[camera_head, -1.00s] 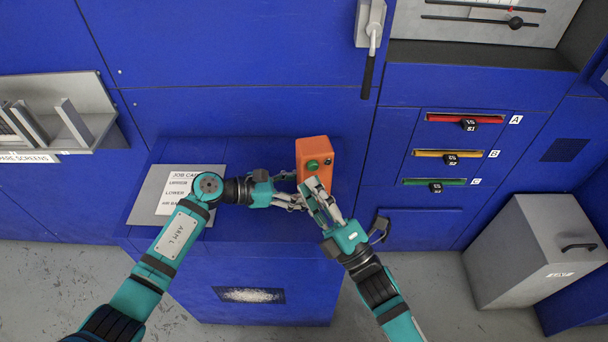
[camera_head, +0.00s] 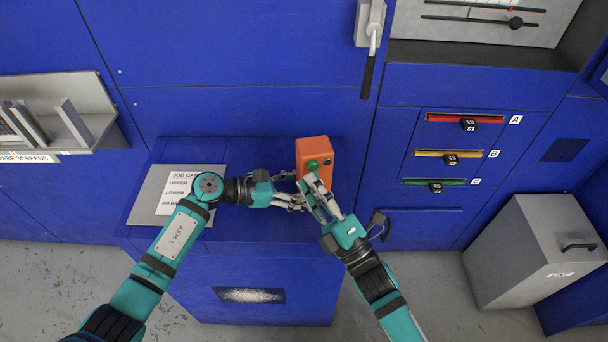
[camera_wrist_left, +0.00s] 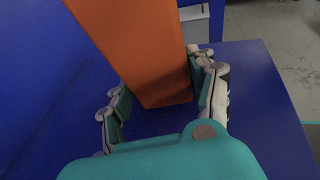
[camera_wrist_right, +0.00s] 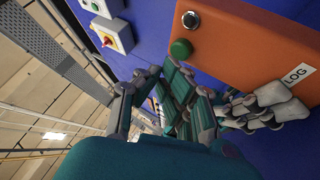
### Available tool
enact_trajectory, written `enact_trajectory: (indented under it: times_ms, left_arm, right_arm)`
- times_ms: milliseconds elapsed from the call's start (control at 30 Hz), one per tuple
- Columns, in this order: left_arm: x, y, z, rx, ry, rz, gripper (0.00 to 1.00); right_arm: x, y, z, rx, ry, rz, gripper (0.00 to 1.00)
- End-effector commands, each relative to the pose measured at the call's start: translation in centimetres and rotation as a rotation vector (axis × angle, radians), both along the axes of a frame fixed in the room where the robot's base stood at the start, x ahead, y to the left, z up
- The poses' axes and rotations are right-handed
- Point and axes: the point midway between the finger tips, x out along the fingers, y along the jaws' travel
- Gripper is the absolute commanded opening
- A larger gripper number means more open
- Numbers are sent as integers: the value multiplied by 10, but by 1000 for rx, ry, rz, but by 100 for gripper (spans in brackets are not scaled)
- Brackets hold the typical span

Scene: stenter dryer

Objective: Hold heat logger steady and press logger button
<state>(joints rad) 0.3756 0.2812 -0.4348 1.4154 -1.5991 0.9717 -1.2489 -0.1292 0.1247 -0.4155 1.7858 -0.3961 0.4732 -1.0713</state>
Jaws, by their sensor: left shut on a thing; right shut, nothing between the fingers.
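The heat logger (camera_head: 323,148) is an orange box standing upright on the blue cabinet top. Its face carries a round green button (camera_wrist_right: 180,48), a small dark-centred fitting (camera_wrist_right: 190,19) and a LOG label (camera_wrist_right: 297,75). My left gripper (camera_head: 297,197) is shut on the logger's lower part, and the left wrist view shows the orange body (camera_wrist_left: 140,50) between its fingers. My right gripper (camera_head: 312,184) is shut and empty in front of the logger. In the right wrist view its fingertips (camera_wrist_right: 168,72) are close below the green button; I cannot tell whether they touch it.
A job card (camera_head: 176,190) lies on a plate on the cabinet top (camera_head: 240,226), left of the logger. A lever (camera_head: 369,60) hangs on the blue wall above. Red, yellow and green slider slots (camera_head: 465,118) are at right. A grey bin (camera_head: 525,250) stands on the floor.

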Motion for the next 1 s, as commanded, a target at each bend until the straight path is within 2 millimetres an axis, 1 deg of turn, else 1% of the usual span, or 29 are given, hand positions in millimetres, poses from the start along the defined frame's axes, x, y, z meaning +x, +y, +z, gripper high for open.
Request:
enact_trajectory:
  times_ms: [533,833,1000]
  left_arm:
    - [0,0,-1,2,2,0,40]
    - [0,0,-1,2,2,0,40]
    - [0,0,-1,2,2,0,40]
  right_arm:
    - [0,0,0,0,0,0,0]
    - [9,2,0,0,0,0,0]
    - [9,2,0,0,0,0,0]
